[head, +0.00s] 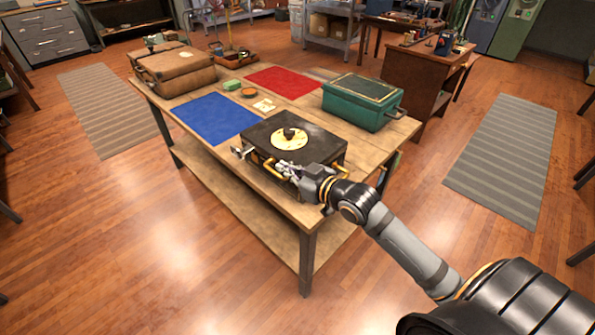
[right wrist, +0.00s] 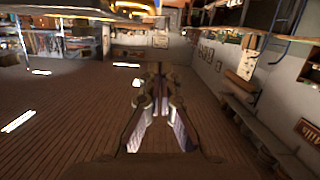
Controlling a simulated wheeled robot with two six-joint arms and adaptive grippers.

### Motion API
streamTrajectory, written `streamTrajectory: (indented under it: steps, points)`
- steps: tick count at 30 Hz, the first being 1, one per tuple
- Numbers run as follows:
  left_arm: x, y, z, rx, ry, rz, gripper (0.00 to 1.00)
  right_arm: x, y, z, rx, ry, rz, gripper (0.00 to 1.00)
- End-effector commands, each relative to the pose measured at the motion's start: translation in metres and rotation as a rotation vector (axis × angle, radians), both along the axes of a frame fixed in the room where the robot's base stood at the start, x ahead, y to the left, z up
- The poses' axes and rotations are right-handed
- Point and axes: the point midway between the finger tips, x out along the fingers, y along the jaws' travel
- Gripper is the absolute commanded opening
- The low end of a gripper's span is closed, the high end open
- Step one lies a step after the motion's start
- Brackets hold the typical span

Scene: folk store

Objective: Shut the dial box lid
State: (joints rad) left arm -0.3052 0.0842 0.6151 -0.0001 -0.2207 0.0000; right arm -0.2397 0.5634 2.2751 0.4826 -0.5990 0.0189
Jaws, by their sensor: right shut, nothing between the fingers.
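The dial box (head: 268,157) is a dark box near the table's front corner. Its black lid (head: 312,149) carries a round cream dial with a black knob (head: 290,134). The lid looks flat and level over the box; I cannot tell if a small gap remains at its front edge. Brass handles (head: 334,170) show on the front side. My right gripper (head: 290,173) is at the front side of the box, just below the lid's front edge, shut and empty. In the right wrist view its fingers (right wrist: 158,95) point out over the room. My left gripper is not in view.
A wooden table (head: 218,161) carries the box, a green chest (head: 361,101) behind right, a blue mat (head: 216,117), a red mat (head: 288,81) and brown cases (head: 176,72) at the far left. A small silvery piece (head: 238,152) lies beside the box's left side.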

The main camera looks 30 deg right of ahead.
Motion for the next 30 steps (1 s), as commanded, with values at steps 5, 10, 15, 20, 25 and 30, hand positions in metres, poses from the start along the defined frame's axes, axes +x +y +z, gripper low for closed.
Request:
streamTrajectory:
  steps: [5, 10, 15, 20, 25, 30]
  points:
    - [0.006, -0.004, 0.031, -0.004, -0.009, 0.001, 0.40, -0.030, -0.006, 0.013, -0.010, 0.003, 0.012, 0.00]
    - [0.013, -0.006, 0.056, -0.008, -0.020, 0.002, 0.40, -0.043, -0.013, 0.017, -0.002, -0.001, -0.003, 0.00]
    - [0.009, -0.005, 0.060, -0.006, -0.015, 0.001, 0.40, -0.049, -0.014, 0.014, 0.001, -0.002, 0.002, 0.00]
    - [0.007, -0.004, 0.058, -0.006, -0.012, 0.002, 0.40, -0.049, -0.014, 0.013, 0.001, -0.003, 0.002, 0.00]
    - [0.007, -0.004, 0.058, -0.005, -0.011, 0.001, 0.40, -0.050, -0.015, 0.010, -0.002, 0.008, -0.011, 0.00]
    - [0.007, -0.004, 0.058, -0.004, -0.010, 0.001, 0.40, -0.067, -0.033, -0.031, -0.073, 0.195, -0.176, 0.00]
